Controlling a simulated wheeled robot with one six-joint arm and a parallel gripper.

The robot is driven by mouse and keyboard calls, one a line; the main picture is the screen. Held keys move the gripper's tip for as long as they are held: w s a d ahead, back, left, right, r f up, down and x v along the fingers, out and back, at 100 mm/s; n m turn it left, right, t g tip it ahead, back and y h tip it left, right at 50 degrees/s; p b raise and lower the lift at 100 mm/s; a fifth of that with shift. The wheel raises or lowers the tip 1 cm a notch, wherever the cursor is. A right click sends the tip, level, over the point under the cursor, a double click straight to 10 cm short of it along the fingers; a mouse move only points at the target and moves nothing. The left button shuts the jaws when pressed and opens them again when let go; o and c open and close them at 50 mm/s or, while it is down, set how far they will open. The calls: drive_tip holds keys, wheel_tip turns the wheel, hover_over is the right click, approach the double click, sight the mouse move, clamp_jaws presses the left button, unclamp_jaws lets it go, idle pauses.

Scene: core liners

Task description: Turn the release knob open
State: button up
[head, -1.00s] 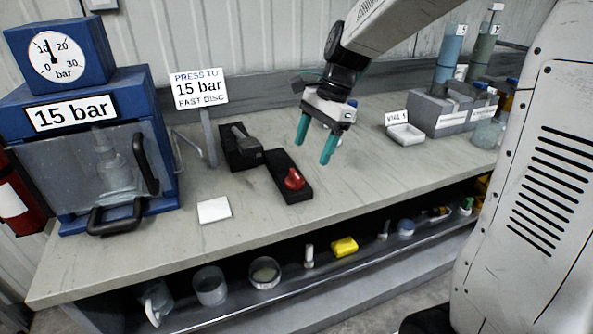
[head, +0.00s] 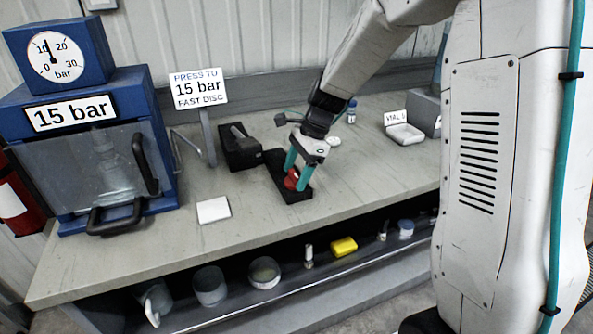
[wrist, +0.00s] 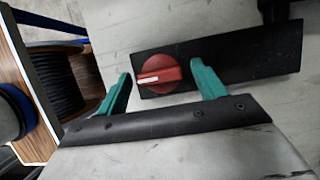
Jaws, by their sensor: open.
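The red release knob (head: 292,179) sits near the front end of a black base plate (head: 274,168) on the bench. In the wrist view the knob (wrist: 158,74) is round with a raised grip bar, and a white pointer line on it points left. My gripper (head: 296,181) is over the knob with its teal fingers pointing down. In the wrist view the open fingers (wrist: 160,86) stand on either side of the knob, with gaps to it. Whether the fingertips reach down to the knob's height is unclear.
A black lever block (head: 240,150) stands just left of the knob plate. The blue press (head: 88,140) with a clear guard and black handles is at left. A white square (head: 213,210) lies on clear bench at the front. A white tray (head: 405,134) is at right.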

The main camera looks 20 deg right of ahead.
drive_tip(key=c, duration=1)
drive_tip(key=shift+n, duration=0.3)
drive_tip(key=shift+o, duration=0.2)
drive_tip(key=n+g, duration=0.1)
drive_tip(key=n, duration=0.2)
drive_tip(key=shift+w+n+g, duration=0.15)
drive_tip(key=shift+n+g, duration=0.15)
drive_tip(key=n+g+h, duration=0.1)
drive_tip(key=n, duration=0.3)
drive_tip(key=shift+w+a+n, duration=0.1)
drive_tip(key=shift+n, duration=0.2)
drive_tip(key=n, duration=0.2)
drive_tip(key=n+g+h, duration=0.1)
drive_tip(key=n, duration=0.1)
drive_tip(key=shift+w+a+n+h, duration=0.1)
drive_tip(key=shift+n+h, duration=0.2)
drive_tip(key=shift+a+n+g+h, duration=0.15)
drive_tip(key=shift+n+h, duration=0.3)
drive_tip(key=shift+n, duration=0.65)
drive_tip(key=shift+d+n+g+h, duration=0.1)
drive_tip(key=shift+n+g+h, duration=0.25)
drive_tip(key=shift+n, duration=0.75)
